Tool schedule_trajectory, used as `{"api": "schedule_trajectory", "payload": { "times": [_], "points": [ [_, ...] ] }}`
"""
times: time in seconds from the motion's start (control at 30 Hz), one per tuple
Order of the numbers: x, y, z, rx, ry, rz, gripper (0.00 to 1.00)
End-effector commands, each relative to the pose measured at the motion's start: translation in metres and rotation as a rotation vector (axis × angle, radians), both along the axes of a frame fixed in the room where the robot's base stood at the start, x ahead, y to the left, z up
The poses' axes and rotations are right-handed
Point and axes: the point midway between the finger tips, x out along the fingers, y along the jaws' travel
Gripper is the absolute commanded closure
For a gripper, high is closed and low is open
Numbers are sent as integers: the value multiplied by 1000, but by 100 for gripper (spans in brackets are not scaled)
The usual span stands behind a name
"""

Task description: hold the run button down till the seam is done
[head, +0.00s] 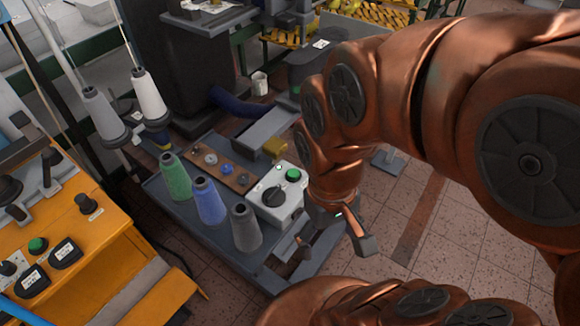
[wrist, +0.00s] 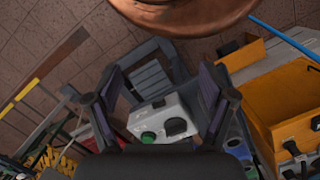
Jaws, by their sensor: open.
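A pale grey control box (head: 272,207) sits on the right part of the low blue-grey bench. It has a green push button (head: 293,175) and a black rotary knob (head: 274,197). My gripper (head: 336,244) is open and empty, to the right of the box in the head view. In the wrist view the box (wrist: 160,115) shows between the spread fingers of my gripper (wrist: 160,78), with its green button (wrist: 148,137) near the lower middle. The fingers appear apart from the button. No label on the box is readable, and no seam is visible.
Green (head: 175,176), blue (head: 208,200) and grey (head: 246,227) thread cones stand left of the box. A wooden strip (head: 218,165) with small parts lies behind them. An orange machine (head: 90,265) at left has another green button (head: 37,245). Tiled floor at right is open.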

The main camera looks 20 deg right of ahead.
Motion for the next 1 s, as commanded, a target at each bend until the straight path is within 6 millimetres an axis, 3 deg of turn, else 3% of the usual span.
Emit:
{"api": "schedule_trajectory", "payload": {
  "times": [0.07,0.73,1.0],
  "points": [
    [0,0,0,0,0,0,30],
    [0,0,0,0,0,0,100],
    [0,0,0,0,0,0,100]
  ]
}}
